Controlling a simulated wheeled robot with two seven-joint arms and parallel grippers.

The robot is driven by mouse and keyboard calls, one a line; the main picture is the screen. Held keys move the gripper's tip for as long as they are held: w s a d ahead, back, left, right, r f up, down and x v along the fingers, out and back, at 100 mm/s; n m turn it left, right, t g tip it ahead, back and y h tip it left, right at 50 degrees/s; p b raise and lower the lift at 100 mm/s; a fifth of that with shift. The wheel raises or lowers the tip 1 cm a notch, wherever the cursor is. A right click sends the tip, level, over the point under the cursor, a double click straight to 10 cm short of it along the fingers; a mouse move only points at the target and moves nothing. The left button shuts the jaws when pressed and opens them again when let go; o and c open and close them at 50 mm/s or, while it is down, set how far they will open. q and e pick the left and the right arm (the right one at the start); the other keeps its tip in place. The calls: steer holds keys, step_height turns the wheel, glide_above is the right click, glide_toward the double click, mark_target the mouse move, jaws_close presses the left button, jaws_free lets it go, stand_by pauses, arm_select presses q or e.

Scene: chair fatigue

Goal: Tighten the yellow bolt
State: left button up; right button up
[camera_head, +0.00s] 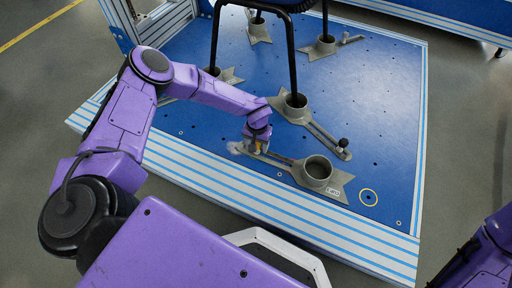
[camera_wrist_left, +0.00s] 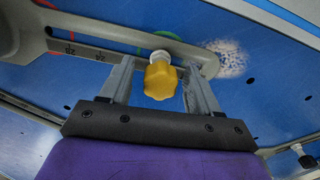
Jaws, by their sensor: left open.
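The yellow bolt (camera_wrist_left: 160,80) shows in the left wrist view as a lobed knob on a white collar at the slotted end of a grey clamp bar (camera_wrist_left: 205,62). My left gripper (camera_wrist_left: 160,86) is open, with one finger on each side of the bolt. A gap shows between the bolt and each finger. In the head view my left gripper (camera_head: 256,146) is low over the front of the blue platform (camera_head: 210,130), at the left end of the bar, and mostly covers the bolt. Of my right arm only a purple part shows at the lower right; its gripper is out of view.
The bar's grey cup base (camera_head: 318,170) stands empty at the platform's front. A black-knobbed clamp (camera_head: 343,144) lies to its right. Chair legs (camera_head: 291,60) stand in cups behind. A pale scuffed patch (camera_wrist_left: 232,58) lies beyond the bar's end. The platform's right side is mostly clear.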

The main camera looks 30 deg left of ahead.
arm_select(q)
steer(key=shift+n, duration=0.6)
steer(key=n, duration=0.4)
steer(key=shift+n, duration=0.7)
steer(key=n, duration=0.2)
steer(key=shift+n, duration=0.4)
